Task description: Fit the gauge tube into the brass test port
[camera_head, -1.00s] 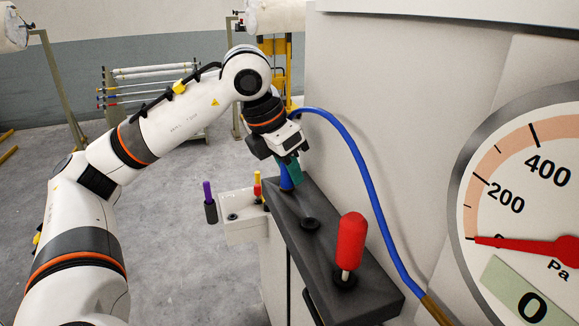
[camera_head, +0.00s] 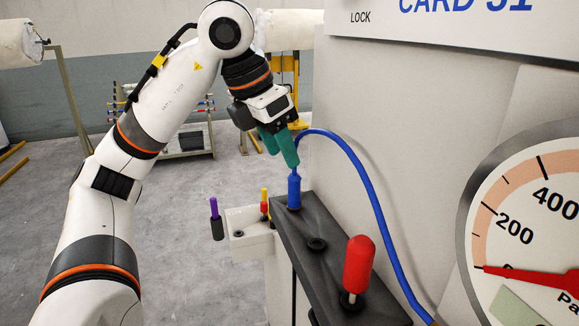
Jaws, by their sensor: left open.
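The gauge tube is a blue hose (camera_head: 352,165) that arches down along the machine wall to the lower right. Its blue end piece (camera_head: 294,191) stands upright at the far end of the dark ledge; whatever it sits in there is hidden, and I cannot make out brass under it. My left gripper (camera_head: 281,156), with green fingers, is open just above the end piece, with a small gap between them. A dark round port (camera_head: 317,244) in the middle of the ledge is empty. My right gripper is not in view.
A red handle (camera_head: 358,265) stands at the ledge's near end. A large gauge (camera_head: 530,215) is at right. The floor at left is clear.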

